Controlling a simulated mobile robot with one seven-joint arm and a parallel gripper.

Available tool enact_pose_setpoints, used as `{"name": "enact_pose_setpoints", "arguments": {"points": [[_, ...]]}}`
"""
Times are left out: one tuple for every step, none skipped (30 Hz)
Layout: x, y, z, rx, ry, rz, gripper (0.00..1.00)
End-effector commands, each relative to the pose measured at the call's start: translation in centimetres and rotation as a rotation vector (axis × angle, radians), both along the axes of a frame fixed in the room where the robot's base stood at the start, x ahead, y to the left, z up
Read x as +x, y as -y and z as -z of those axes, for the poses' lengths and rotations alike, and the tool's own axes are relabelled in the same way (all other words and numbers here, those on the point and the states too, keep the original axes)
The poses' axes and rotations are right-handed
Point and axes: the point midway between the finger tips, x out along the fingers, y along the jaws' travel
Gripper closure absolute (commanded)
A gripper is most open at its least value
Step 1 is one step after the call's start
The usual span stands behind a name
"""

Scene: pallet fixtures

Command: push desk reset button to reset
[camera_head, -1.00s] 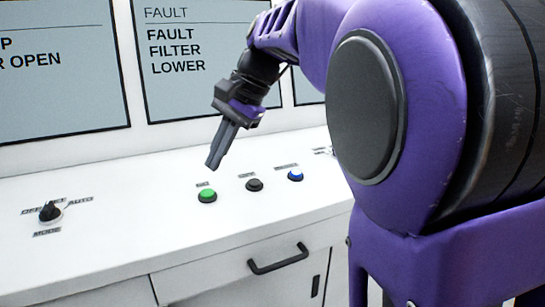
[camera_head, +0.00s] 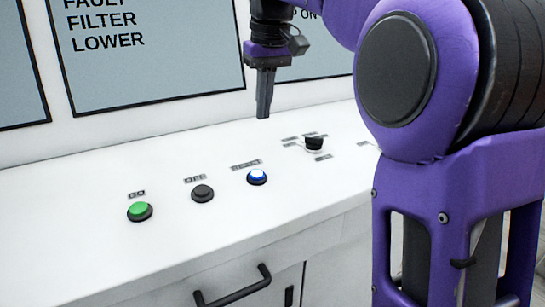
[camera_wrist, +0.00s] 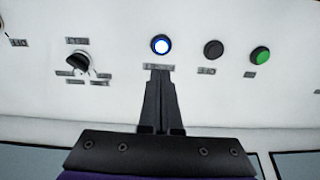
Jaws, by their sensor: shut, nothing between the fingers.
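The blue reset button (camera_head: 257,177) sits on the white desk top (camera_head: 110,250), with a small label behind it. It is the rightmost of three buttons in the head view. In the wrist view the blue button (camera_wrist: 161,44) has a bright white centre and lies just beyond the fingertips. My gripper (camera_head: 263,115) points down, shut and empty, above the desk behind the blue button. In the wrist view my gripper (camera_wrist: 159,75) covers part of the label by the button. It appears apart from the button.
A black button (camera_head: 203,193) labelled OFF and a green button (camera_head: 140,211) labelled GO stand left of the blue one. A black rotary knob (camera_head: 314,142) is to its right. Wall screens (camera_head: 150,50) rise behind the desk. A drawer handle (camera_head: 232,288) is on the front.

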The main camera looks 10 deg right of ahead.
Motion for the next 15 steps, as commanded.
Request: {"name": "enact_pose_setpoints", "arguments": {"points": [[0.0, 0.0, 0.0, -0.002, 0.001, -0.005, 1.00], [0.0, 0.0, 0.0, -0.002, 0.001, -0.006, 1.00], [0.0, 0.0, 0.0, -0.002, 0.001, -0.006, 1.00], [0.0, 0.0, 0.0, -0.002, 0.001, -0.006, 1.00], [0.0, 0.0, 0.0, -0.002, 0.000, -0.005, 1.00], [0.0, 0.0, 0.0, -0.002, 0.000, -0.005, 1.00], [0.0, 0.0, 0.0, -0.002, 0.000, -0.004, 1.00], [0.0, 0.0, 0.0, -0.002, 0.000, -0.004, 1.00], [0.0, 0.0, 0.0, -0.002, 0.000, -0.004, 1.00], [0.0, 0.0, 0.1, -0.002, 0.000, -0.004, 1.00], [0.0, 0.0, 0.2, -0.002, 0.000, -0.003, 1.00], [0.1, 0.0, 0.4, -0.002, 0.000, -0.003, 1.00], [0.1, 0.0, 0.7, -0.002, 0.000, -0.003, 1.00], [0.1, -0.1, 1.0, -0.001, -0.002, -0.003, 1.00], [0.1, -0.1, 1.5, -0.002, -0.003, -0.003, 1.00]]}}
